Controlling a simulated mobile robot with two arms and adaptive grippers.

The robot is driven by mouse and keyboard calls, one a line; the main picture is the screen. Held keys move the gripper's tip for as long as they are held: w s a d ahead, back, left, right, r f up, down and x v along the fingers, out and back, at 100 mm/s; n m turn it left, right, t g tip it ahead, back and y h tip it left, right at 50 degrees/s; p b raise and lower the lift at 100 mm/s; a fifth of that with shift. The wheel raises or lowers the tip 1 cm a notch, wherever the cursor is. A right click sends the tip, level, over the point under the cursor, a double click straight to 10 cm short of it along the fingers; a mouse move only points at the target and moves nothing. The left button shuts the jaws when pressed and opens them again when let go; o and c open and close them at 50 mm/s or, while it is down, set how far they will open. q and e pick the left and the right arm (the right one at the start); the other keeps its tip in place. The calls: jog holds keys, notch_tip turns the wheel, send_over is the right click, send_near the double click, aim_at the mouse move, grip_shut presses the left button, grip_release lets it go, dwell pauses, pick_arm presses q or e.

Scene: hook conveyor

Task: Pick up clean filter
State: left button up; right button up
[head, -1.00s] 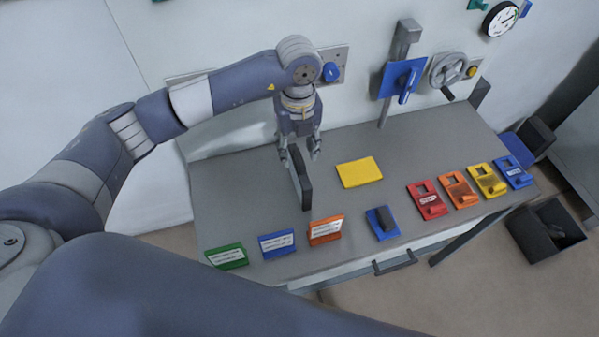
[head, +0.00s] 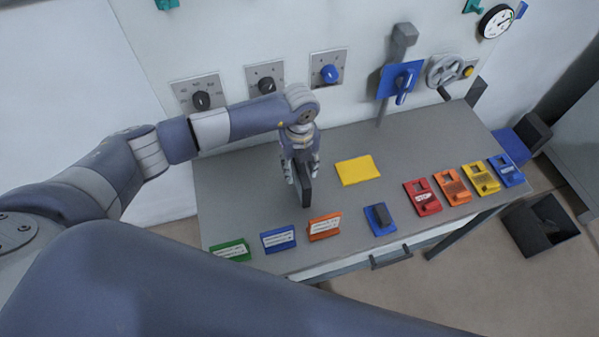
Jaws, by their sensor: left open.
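A dark, flat rectangular slab (head: 305,192), which looks like the filter, stands on edge on the grey table (head: 235,190). No label on it can be read. My left gripper (head: 303,172) points down over the slab with its fingers open on either side of its upper part. I cannot tell whether the fingers touch it. My right gripper is not in view.
A yellow plate (head: 358,170) lies right of the slab. Green (head: 230,251), blue (head: 278,239) and orange (head: 325,227) label holders line the front edge. A blue block (head: 380,219) and several coloured lock pieces lie to the right. Knob panels (head: 329,70) are on the wall.

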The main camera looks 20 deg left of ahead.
pick_arm(q)
grip_shut()
